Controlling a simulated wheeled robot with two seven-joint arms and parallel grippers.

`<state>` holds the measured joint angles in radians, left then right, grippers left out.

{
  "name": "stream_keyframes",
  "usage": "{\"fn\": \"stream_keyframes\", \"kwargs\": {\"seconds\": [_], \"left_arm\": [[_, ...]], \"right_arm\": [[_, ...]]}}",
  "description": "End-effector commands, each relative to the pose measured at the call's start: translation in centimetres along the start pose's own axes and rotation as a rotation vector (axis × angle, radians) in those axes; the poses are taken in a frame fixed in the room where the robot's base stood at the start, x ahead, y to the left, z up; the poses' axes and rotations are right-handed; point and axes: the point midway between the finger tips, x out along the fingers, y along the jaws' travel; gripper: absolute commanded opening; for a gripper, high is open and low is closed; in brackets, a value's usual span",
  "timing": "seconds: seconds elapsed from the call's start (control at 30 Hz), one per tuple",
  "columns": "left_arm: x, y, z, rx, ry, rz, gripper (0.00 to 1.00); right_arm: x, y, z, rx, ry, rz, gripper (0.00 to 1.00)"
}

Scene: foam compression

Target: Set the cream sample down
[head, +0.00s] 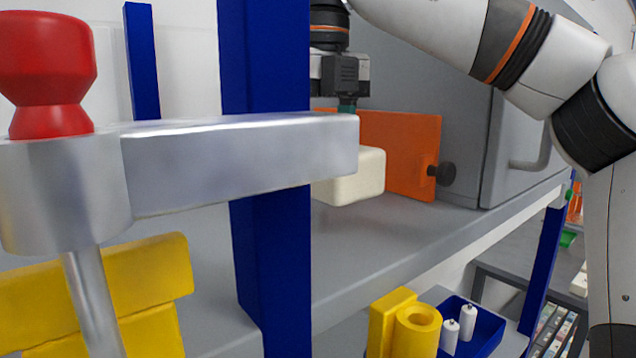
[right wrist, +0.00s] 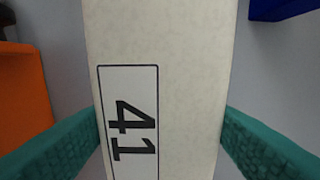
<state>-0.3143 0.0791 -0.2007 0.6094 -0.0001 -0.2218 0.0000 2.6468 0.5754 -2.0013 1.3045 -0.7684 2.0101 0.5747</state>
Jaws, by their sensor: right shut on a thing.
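The cream sample (head: 358,178) is a pale block in the head view, partly hidden behind a metal bar and a blue post. In the right wrist view the cream sample (right wrist: 190,60) fills the middle and bears a label with "41". My right gripper (head: 346,108) comes down from above onto the sample. Its teal fingers (right wrist: 163,135) press on both sides of the block. Whether the block touches the grey shelf (head: 390,240) below is hard to tell. My left gripper is not in view.
An orange panel (head: 405,150) with a dark knob stands behind the sample. A blue post (head: 268,100) and a metal bar (head: 240,150) with a red knob (head: 45,70) block the near left. Yellow parts (head: 415,325) and a blue bin (head: 490,335) sit lower right.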

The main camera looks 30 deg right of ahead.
Motion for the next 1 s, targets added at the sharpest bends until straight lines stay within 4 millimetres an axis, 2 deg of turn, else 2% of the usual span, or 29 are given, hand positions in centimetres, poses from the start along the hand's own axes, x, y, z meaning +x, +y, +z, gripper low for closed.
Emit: {"fn": "stream_keyframes", "kwargs": {"seconds": [0.1,0.2,0.3,0.4,0.57,0.77,0.8,0.9,1.0], "left_arm": [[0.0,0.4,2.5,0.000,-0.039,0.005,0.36],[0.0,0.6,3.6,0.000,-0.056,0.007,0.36],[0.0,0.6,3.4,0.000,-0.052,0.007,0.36],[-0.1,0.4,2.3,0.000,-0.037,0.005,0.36],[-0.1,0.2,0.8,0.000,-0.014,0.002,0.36],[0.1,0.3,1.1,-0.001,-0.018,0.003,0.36],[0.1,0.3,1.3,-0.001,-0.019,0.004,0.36],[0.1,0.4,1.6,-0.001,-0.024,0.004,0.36],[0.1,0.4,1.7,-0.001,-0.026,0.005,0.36]], "right_arm": [[0.6,0.0,0.0,-0.002,0.000,-0.001,0.42],[1.6,0.0,0.0,-0.003,0.001,-0.002,0.42],[3.1,0.0,0.0,-0.004,-0.002,-0.002,0.42],[3.9,0.0,0.0,-0.002,0.002,-0.001,0.42],[4.1,0.0,0.1,0.001,0.005,0.000,0.42],[4.3,0.0,0.1,0.000,0.004,0.000,0.42],[4.3,0.0,0.1,0.000,0.004,0.000,0.66],[4.2,0.0,0.1,0.000,0.004,0.000,0.82],[4.2,0.0,0.1,0.000,0.004,0.000,0.84]]}}
